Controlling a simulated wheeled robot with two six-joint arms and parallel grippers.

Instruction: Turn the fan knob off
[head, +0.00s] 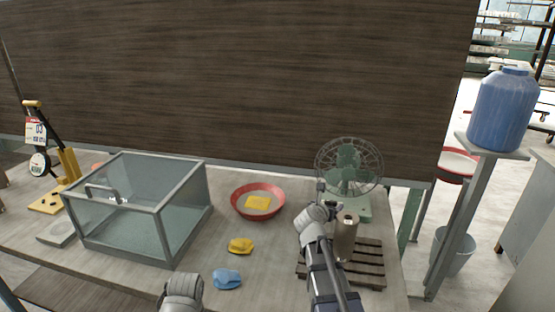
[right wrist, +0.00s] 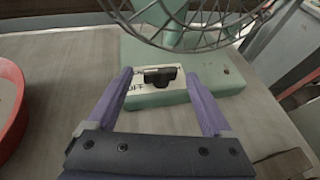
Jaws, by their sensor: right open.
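The green table fan (head: 348,168) stands at the back right of the table. Its wire cage and green base (right wrist: 170,97) fill the top of the right wrist view. On the base a black knob (right wrist: 160,77) sits on a white label plate; the letters "OFF" are partly readable at the plate's left. My right gripper (right wrist: 163,85) is open, its two purple fingers on either side of the knob, apart from it as far as I can tell. In the head view my right arm hides the front of the fan base. My left gripper cannot be made out in the head view.
A red bowl (head: 235,203) with a yellow piece (head: 257,202) stands left of the fan. Yellow (head: 240,246) and blue (head: 227,279) lumps lie in front. A glass box (head: 185,235) is at left. A brown bottle (head: 346,238) stands on a slatted wooden rack (head: 370,262) beside my right arm.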

